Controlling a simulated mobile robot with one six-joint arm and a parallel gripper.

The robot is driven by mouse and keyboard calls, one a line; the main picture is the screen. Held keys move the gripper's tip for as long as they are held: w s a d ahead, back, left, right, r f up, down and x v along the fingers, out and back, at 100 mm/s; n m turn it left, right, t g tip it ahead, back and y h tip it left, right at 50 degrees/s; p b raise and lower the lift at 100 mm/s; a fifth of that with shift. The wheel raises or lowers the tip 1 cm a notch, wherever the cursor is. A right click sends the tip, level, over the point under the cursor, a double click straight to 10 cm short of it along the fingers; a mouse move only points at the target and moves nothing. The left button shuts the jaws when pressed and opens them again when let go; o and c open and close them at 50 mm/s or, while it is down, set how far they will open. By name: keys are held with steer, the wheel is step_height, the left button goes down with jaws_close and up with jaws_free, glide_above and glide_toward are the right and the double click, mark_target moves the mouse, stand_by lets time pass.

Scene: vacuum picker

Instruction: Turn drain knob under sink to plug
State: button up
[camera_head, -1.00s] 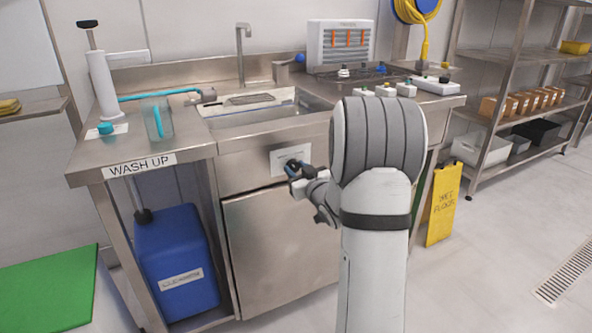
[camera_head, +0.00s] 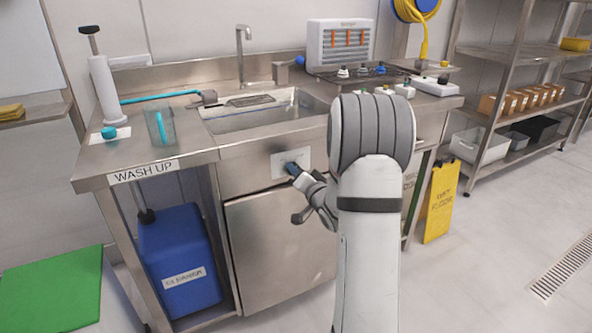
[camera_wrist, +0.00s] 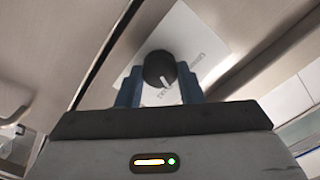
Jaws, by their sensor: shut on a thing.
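The drain knob (camera_wrist: 160,69) is round and black with a white pointer line. It sits on a white label plate on the front panel below the sink (camera_head: 262,112). The plate also shows in the head view (camera_head: 282,164). In the wrist view, the blue fingers of my gripper (camera_wrist: 160,88) stand on both sides of the knob and are shut on it. In the head view, my gripper (camera_head: 292,170) is at the plate, and its fingers hide most of the knob. The pointer slants down to the right in the wrist view.
A steel cabinet door (camera_head: 280,238) is under the panel. A blue canister (camera_head: 178,262) stands in the open bay to its left. A yellow floor sign (camera_head: 439,203) stands to the right of my arm. A clear jug (camera_head: 160,125) is on the counter.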

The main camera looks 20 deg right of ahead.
steer(key=shift+m+p, duration=0.7)
steer(key=shift+m, duration=1.2)
steer(key=o, duration=1)
steer(key=shift+c, duration=0.2)
steer(key=s+p, duration=0.1)
steer(key=s, duration=0.6)
steer(key=shift+s+d, duration=0.15)
steer(key=shift+s, duration=0.25)
